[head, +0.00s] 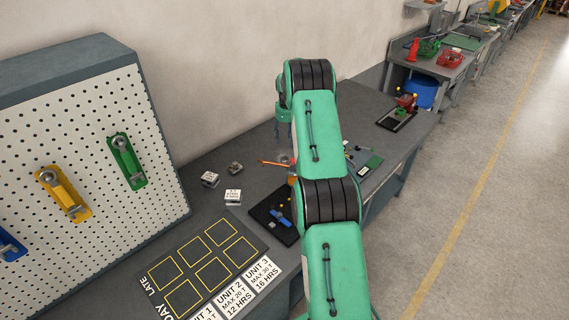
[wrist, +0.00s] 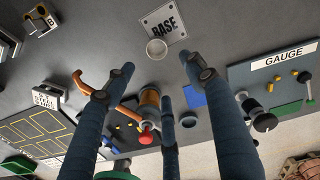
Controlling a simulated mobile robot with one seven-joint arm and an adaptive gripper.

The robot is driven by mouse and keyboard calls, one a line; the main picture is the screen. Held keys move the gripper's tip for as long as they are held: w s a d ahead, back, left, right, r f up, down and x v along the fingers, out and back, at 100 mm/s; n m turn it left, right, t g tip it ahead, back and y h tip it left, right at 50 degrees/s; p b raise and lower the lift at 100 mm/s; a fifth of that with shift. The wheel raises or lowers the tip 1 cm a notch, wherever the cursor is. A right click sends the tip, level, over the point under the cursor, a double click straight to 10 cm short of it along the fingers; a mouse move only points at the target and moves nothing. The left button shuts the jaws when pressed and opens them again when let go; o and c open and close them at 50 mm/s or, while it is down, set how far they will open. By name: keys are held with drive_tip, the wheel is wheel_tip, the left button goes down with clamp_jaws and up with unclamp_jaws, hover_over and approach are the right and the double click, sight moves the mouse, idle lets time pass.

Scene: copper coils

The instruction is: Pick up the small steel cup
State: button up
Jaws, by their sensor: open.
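The remaining height gap cannot be judged. In the head view I cannot make out the cup; my green arm covers that part of the bench.
In the wrist view an orange-handled copper-coloured device (wrist: 148,100) with a red knob lies behind the fingers. A GAUGE board (wrist: 285,60) is at right. The head view shows a pegboard (head: 95,150), a dark mat with yellow rectangles (head: 198,268) and small labelled blocks (head: 232,196).

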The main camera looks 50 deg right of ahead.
drive_tip(key=shift+f, duration=0.1)
hover_over(285, 159)
drive_tip(key=s+a, duration=0.1)
drive_tip(key=s, duration=0.1)
drive_tip(key=shift+a+f, duration=0.1)
drive_tip(key=shift+f, duration=4.1)
drive_tip(key=shift+f, duration=0.15)
drive_tip(key=shift+w+a+f, duration=0.1)
drive_tip(key=shift+f, duration=1.15)
drive_tip(key=shift+w+f, duration=0.1)
drive_tip(key=shift+f, duration=1.1)
drive_tip(key=c, duration=1.2)
drive_tip(key=shift+c, duration=0.4)
drive_tip(key=shift+r, duration=0.1)
